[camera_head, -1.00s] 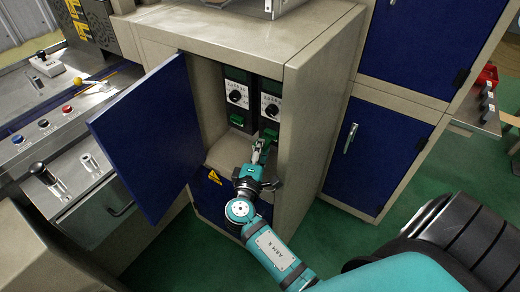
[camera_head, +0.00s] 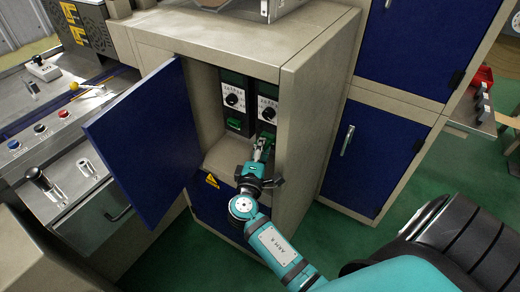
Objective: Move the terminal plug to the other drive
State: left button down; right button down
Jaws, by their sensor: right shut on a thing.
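Two dark drives stand side by side inside the open cabinet. The left drive (camera_head: 233,98) has a dial and a green terminal plug (camera_head: 235,123) low on its front. The right drive (camera_head: 267,105) has a similar dial, with a green terminal plug (camera_head: 267,136) at its lower end. My right gripper (camera_head: 262,150) reaches into the cabinet at the right drive and is shut on that right plug. The fingers partly hide this plug, and I cannot tell whether it is still seated. My left gripper is not in view.
The blue cabinet door (camera_head: 147,155) hangs open on the left. The cabinet's right side wall (camera_head: 312,135) stands close beside my right arm. A control desk (camera_head: 60,135) with buttons is at the left. Closed blue lockers (camera_head: 375,150) stand at the right.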

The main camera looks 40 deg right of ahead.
jog(key=c, duration=1.2)
grip_release()
jog(key=shift+d, duration=0.1)
jog(key=v, duration=1.2)
